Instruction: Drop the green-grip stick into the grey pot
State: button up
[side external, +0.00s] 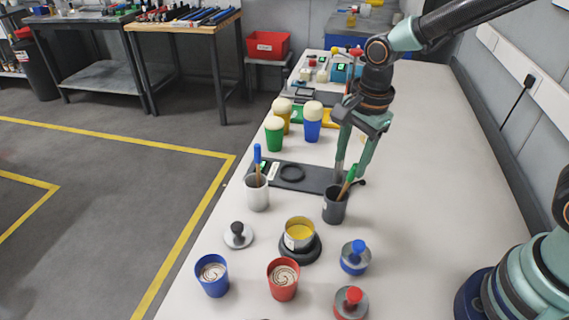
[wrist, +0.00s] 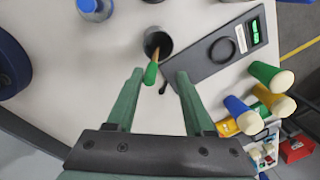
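The green-grip stick (side external: 350,174) stands tilted in the dark grey pot (side external: 334,208), its wooden shaft going into the pot's mouth. In the wrist view the green grip (wrist: 151,73) points towards me from the grey pot (wrist: 165,39). My gripper (side external: 348,170) points down at the grip, just above and behind the pot in the side view. I see nothing held. The pot's inside is mostly hidden.
A white pot (side external: 257,196) with a blue-grip stick (side external: 257,158) stands left of the grey pot. A dark scale (side external: 315,180) lies behind. A yellow-filled pan (side external: 300,232), a blue cup (side external: 212,279) and a red cup (side external: 283,282) stand in front. The table's right side is clear.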

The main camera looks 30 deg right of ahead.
notch_tip(320, 180, up, 12)
jog(key=s, duration=0.1)
jog(key=shift+s+d, duration=0.15)
dwell(0.4)
jog(key=s+d+n+t, duration=0.4)
jog(key=d+n, duration=0.4)
jog(key=n, duration=0.8)
jog(key=shift+s+d+f, duration=0.3)
jog(key=shift+s, duration=0.5)
